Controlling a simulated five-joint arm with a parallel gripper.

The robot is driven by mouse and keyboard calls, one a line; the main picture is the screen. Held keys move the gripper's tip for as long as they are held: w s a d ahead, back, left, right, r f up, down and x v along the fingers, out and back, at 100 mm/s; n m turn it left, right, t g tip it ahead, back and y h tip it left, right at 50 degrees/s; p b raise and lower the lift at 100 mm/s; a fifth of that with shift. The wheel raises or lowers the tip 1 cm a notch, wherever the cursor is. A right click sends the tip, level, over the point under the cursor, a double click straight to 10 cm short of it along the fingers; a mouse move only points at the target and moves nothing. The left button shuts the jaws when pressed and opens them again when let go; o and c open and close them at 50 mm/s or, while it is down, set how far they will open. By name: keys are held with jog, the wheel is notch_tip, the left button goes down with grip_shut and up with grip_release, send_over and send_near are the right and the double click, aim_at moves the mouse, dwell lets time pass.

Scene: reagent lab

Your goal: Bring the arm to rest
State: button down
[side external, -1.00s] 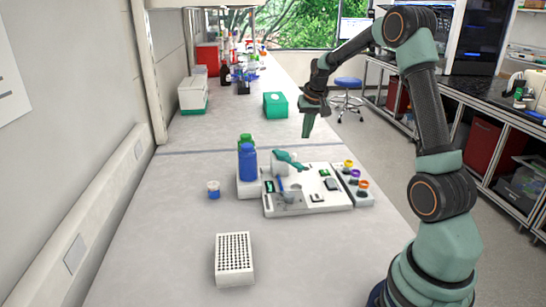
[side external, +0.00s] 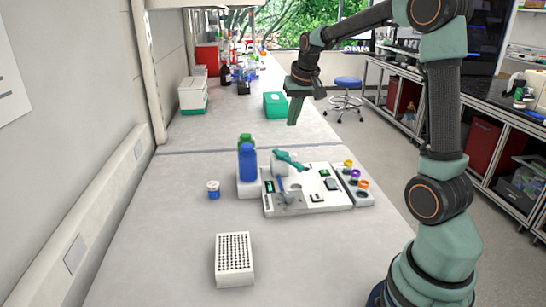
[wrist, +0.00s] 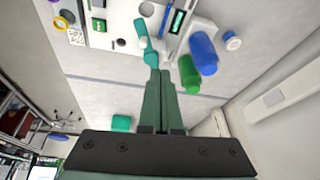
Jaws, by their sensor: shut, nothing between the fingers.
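My gripper (side external: 293,118) is shut and empty, its fingers pointing down above the far part of the bench, well above and behind the white workstation board (side external: 322,203). In the wrist view the closed fingers (wrist: 160,76) lie side by side with nothing between them. Their tips overlap the teal tool on the board in that picture, but the side view shows them apart from it.
A blue bottle (side external: 247,163) and a green bottle (side external: 245,141) stand at the board's left. A small blue-and-white vial (side external: 213,190) and a white tube rack (side external: 234,258) stand on the bench (side external: 150,255). A green box (side external: 275,105) sits farther back. The front left bench is clear.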

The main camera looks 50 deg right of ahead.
jog(key=s+a+n+t+y, duration=0.1)
jog(key=s+a+n, duration=0.2)
jog(key=s+a, duration=0.4)
jog(key=s+a+r+n+y, duration=0.1)
jog(key=s+a+n, duration=0.2)
jog(key=a, duration=1.1)
jog(key=s, duration=0.3)
jog(key=shift+s+r+n+t, duration=0.25)
jog(key=shift+s+n+t, duration=0.15)
jog(key=c, duration=1.2)
grip_release()
jog(key=shift+s+a+f, duration=0.1)
jog(key=shift+s+a, duration=0.05)
jog(key=o, duration=0.4)
jog(key=w+d+r+m+g, duration=0.2)
jog(key=w+d+r+m, duration=0.15)
jog(key=w+d, duration=0.2)
jog(key=m+g, duration=0.4)
jog(key=m, duration=0.5)
send_over(294, 154)
notch_tip(294, 154, down, 6)
notch_tip(294, 154, down, 12)
jog(key=shift+f, duration=0.1)
